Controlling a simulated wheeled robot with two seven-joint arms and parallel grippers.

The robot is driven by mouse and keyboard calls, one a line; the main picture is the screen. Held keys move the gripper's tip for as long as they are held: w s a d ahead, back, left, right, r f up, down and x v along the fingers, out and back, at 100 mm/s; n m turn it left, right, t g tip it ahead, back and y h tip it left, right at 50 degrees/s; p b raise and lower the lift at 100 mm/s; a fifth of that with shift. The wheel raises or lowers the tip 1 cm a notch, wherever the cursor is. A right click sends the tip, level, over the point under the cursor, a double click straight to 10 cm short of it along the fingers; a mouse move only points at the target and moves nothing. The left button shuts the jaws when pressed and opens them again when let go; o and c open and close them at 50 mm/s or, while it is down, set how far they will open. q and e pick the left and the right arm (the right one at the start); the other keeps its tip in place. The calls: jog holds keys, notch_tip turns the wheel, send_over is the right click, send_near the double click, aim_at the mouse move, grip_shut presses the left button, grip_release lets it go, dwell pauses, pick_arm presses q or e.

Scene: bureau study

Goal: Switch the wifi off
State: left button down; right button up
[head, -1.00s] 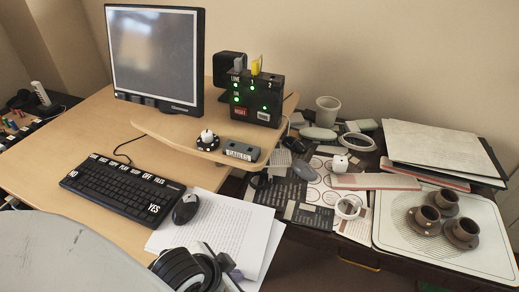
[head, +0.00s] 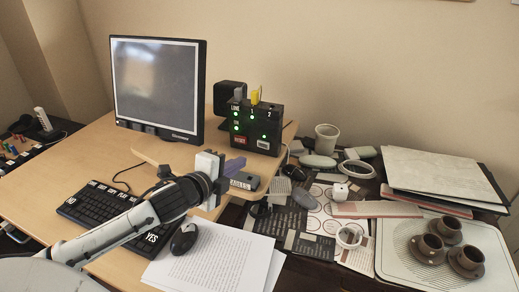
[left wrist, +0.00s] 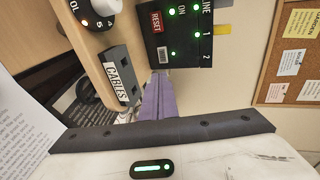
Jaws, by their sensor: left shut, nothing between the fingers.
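The black wifi box (head: 257,124) stands on the raised wooden shelf right of the monitor. It has lit green lights, labels LINE, ON, 1 and 2, a red RESET patch (head: 240,139) and a pale patch (head: 263,144) on its front. It also shows, turned sideways, in the left wrist view (left wrist: 183,52). My left gripper (head: 239,163) is shut and empty, its purple fingers pointing at the lower front of the box. In the left wrist view the fingertips (left wrist: 158,76) are just below the pale patch; I cannot tell whether they touch. My right gripper is out of view.
A grey CABLES block (head: 244,181) sits on the shelf beside my fingers. A white knob on a black dial (left wrist: 98,8) is close by. The monitor (head: 157,85) stands left, the keyboard (head: 97,205) in front. The right table holds cups (head: 447,230) and clutter.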

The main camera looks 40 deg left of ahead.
pick_arm(q)
send_near(266, 146)
jog(key=x, duration=0.5)
jog(key=shift+a, duration=0.1)
jog(key=shift+w, duration=0.55)
